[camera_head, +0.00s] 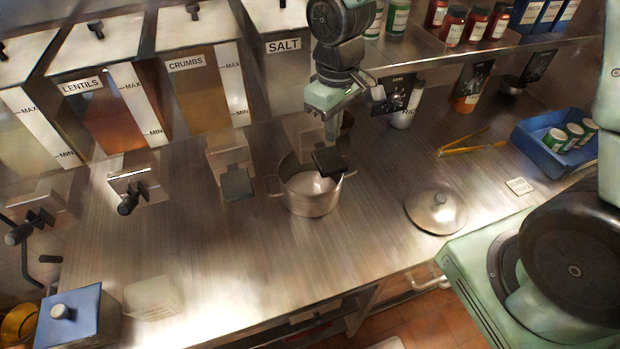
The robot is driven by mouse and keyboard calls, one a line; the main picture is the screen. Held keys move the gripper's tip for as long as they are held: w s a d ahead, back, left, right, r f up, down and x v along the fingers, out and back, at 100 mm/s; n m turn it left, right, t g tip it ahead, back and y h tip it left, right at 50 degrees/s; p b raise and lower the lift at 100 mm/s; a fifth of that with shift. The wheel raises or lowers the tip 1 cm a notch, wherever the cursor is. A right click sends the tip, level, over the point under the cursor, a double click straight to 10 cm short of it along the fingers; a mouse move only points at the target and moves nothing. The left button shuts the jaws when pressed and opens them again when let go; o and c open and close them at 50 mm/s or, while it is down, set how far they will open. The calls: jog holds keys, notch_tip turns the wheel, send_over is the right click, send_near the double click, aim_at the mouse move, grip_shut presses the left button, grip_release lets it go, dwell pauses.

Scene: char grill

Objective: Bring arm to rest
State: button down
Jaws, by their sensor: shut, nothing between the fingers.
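My arm comes into view at the right and again at the top centre. My gripper (332,128) hangs at the top centre, in front of the dispenser labelled SALT (283,46). It is shut and empty, its fingers pointing down. It appears above the steel pot (311,196) in the picture; how far above, I cannot tell. The pot stands open on the steel counter, under the salt spout (328,162). The fingertips are small and partly blend with the spout behind them.
A round lid (435,211) lies on the counter right of the pot. Yellow tongs (474,144) lie behind it. A blue crate (549,152) with cans stands at the right. A blue-lidded box (68,318) stands at the front left. The counter's front middle is clear.

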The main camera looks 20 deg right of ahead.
jog(key=shift+r, duration=0.55)
jog(key=s+a+f+n+b, duration=0.1)
jog(key=s+a+f+b, duration=0.2)
jog(key=s+f+b, duration=0.2)
jog(key=s+a+f+b, duration=0.3)
jog(key=s+f+b, duration=0.3)
jog(key=s+b, duration=0.6)
jog(key=s, duration=0.3)
jog(key=shift+a+n+y+b, duration=0.15)
jog(key=shift+n+y+b, duration=0.15)
jog(key=shift+n, duration=0.1)
